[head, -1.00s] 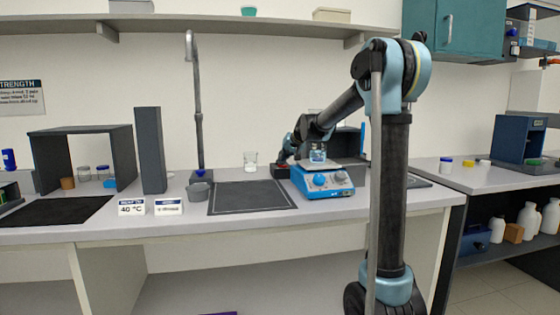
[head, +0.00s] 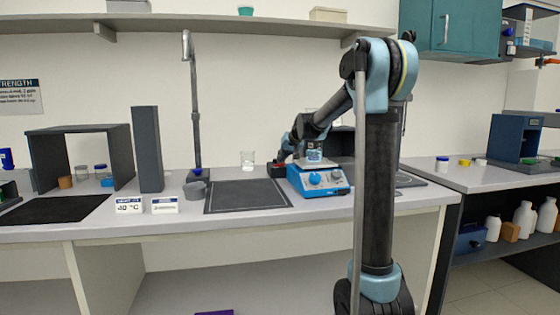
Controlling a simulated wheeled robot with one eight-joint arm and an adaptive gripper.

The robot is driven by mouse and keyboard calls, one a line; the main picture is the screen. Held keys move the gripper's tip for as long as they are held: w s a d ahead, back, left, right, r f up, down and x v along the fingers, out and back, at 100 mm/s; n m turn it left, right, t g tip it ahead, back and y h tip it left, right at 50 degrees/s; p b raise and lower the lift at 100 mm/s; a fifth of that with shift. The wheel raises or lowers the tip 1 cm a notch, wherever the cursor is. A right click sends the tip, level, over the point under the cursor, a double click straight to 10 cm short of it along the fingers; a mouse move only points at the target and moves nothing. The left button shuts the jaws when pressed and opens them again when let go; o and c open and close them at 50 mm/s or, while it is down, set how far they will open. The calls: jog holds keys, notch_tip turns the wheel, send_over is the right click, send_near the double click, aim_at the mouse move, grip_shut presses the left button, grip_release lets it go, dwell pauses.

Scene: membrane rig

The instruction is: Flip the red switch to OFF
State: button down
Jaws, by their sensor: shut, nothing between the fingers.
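A small dark box with a red part (head: 277,165), which looks like the red switch, sits on the bench just left of the blue hotplate (head: 320,190). My gripper (head: 281,157) is at this box, pointing down just above or against the red part. It is shut with nothing in it. The wrist and fingers hide part of the box. The switch's position and any ON or OFF marking are too small to read, and I cannot tell whether the fingertips touch it.
A glass beaker with blue liquid (head: 314,155) stands on the hotplate, close under my forearm. An empty beaker (head: 248,159) stands left of the box. A dark mat (head: 246,197) lies in front with clear room. A tall stand (head: 196,130) and label cards (head: 129,206) are further left.

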jog(key=shift+r, duration=0.45)
jog(key=r, duration=0.3)
jog(key=shift+s+d+r, duration=0.2)
jog(key=shift+s+r, duration=0.05)
jog(key=shift+r, duration=0.05)
jog(key=a+v, duration=0.1)
jog(key=v, duration=0.8)
jog(key=shift+s+a+r, duration=0.2)
jog(key=shift+s+a, duration=0.05)
jog(key=shift+a, duration=0.15)
